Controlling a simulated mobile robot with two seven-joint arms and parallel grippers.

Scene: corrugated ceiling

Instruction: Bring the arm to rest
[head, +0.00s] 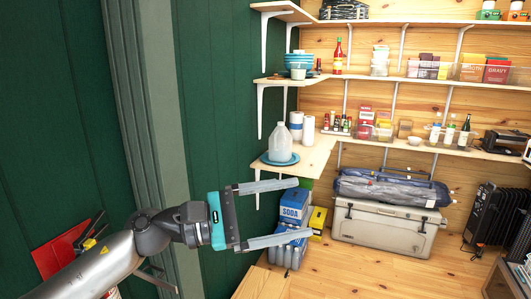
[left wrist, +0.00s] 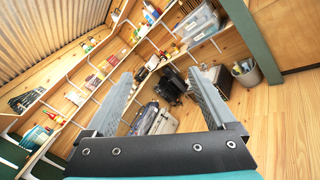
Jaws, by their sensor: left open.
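My left arm comes in from the lower left of the head view. Its gripper (head: 290,210) is open and points right, with nothing between the two grey fingers. In the picture the upper finger overlaps the low wooden shelf and the lower finger overlaps the blue soda boxes; I cannot tell how far it is from them. In the left wrist view the same open gripper (left wrist: 165,90) shows, its fingers spread over the view of the room. My right gripper is in neither view.
A green wall (head: 225,120) stands left. A low shelf holds a milky jug (head: 279,143) on a blue plate. Soda boxes (head: 294,205) stand below. A grey cooler (head: 385,228) sits on the floor at the back, and a black radiator (head: 485,215) at right. Some wooden floor is clear.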

